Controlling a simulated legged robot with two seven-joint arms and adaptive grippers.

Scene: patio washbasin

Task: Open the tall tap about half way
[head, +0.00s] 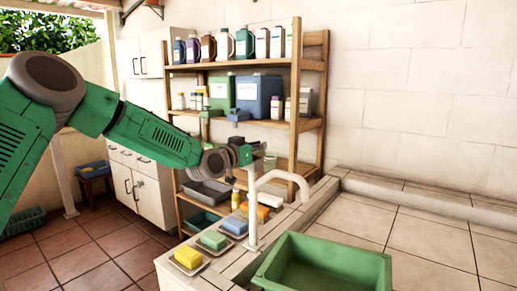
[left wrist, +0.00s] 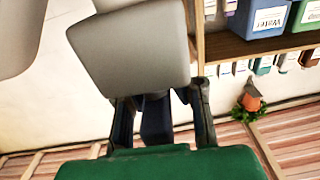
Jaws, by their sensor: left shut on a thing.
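The tall tap (head: 252,215) is a white upright pipe with a spout bent over to the right, beside the green basin. My left gripper (head: 246,155) is at the top of the tap, shut on its handle, which is mostly hidden in the head view. In the left wrist view, a large pale grey block (left wrist: 130,55) fills the upper middle, and a dark part (left wrist: 156,118) lies between the two fingers of my left gripper (left wrist: 162,108). I cannot tell how far the tap is turned. No water shows at the spout. My right gripper is not in view.
The green basin (head: 325,265) stands at the front right. Soaps on small dishes, yellow (head: 188,257), green (head: 214,240) and blue (head: 235,226), line the ledge left of the tap. A wooden shelf (head: 240,65) with bottles stands behind. The tiled counter (head: 430,235) at right is clear.

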